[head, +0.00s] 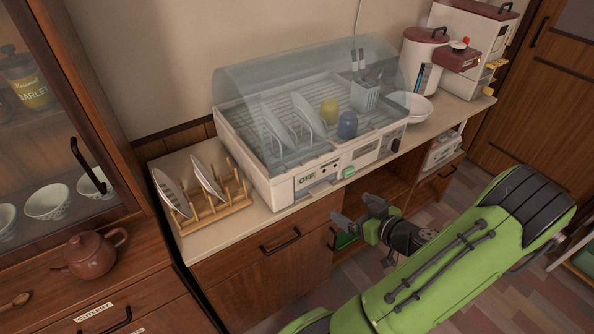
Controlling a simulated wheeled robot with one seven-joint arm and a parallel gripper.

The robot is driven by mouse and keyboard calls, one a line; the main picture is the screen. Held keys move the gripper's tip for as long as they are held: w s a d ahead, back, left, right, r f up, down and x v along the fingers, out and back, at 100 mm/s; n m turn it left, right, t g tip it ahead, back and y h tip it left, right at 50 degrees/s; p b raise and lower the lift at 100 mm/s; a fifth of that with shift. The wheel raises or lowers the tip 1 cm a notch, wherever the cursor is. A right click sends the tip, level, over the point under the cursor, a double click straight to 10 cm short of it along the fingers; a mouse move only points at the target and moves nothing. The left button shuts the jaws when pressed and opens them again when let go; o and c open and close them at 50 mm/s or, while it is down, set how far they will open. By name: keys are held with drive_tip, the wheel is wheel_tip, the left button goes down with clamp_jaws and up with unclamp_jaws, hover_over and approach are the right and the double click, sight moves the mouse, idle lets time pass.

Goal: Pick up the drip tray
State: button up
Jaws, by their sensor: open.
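The dish dryer (290,182) stands on the counter, a cream box with a clear domed lid over its rack. A light grey strip (318,189) shows low on its front, below the OFF label; it may be the front of the drip tray, but I cannot tell surely. The rest of any tray is hidden inside the dryer. My gripper (338,230) is open and empty. In the picture it is below the counter's front edge, in front of the cabinets and apart from the dryer.
A wooden rack (218,211) with two plates stands left of the dryer. A glass-fronted cabinet (120,185) and a brown teapot (91,254) are at the left. Counter front is narrow.

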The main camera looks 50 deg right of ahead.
sight(324, 191)
drive_tip(key=x, duration=1.3)
drive_tip(key=shift+w+d+f, duration=0.1)
drive_tip(key=shift+d+f, duration=0.05)
drive_tip(key=shift+d, duration=0.05)
drive_tip(key=c, duration=1.2)
